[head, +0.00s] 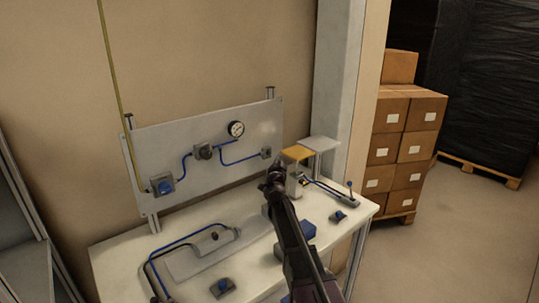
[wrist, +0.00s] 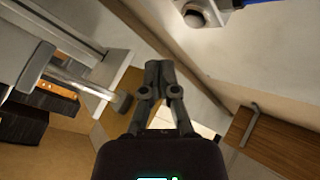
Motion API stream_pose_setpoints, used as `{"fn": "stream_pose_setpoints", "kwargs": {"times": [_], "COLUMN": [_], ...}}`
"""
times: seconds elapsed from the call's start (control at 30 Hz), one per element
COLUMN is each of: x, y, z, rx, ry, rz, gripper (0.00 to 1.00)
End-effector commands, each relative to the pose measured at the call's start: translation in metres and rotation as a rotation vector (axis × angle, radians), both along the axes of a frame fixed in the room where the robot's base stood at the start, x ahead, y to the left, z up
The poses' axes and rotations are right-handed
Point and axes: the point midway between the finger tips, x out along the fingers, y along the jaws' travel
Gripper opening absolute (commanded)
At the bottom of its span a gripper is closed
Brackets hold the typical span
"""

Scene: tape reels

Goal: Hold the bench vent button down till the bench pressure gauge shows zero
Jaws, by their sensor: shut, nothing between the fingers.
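The round white pressure gauge (head: 236,129) is on the upright grey panel behind the bench; its needle is too small to read. I cannot tell which fitting is the vent button. A blue-faced fitting (head: 164,186) is at the panel's lower left, and small blue-topped fittings (head: 222,287) and (head: 338,216) sit on the bench top. My gripper (head: 275,172) is shut and empty, over the back of the bench near a yellow-topped block (head: 297,153). In the wrist view its fingertips (wrist: 155,68) are together, apart from a dark round knob on a pale bracket (wrist: 194,17).
The white bench top (head: 125,250) carries blue tubing and a grey cylinder fixture (head: 210,240). A blue block (head: 308,230) lies beside my arm. A pale stand (head: 320,144) and a wall column (head: 338,80) are at right. Cartons (head: 405,145) stand beyond the bench.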

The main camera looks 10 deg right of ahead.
Motion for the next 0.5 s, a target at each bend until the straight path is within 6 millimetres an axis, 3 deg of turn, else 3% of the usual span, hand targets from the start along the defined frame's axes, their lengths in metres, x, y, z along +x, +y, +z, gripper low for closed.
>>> {"fn": "stream_pose_setpoints", "kwargs": {"times": [0.2,0.5], "x": [0.018,0.024], "y": [0.01,0.014], "z": [0.0,0.0], "rx": [0.001,0.0], "ry": [0.0,0.0], "rz": [0.002,0.0], "gripper": [0.0,0.0]}}
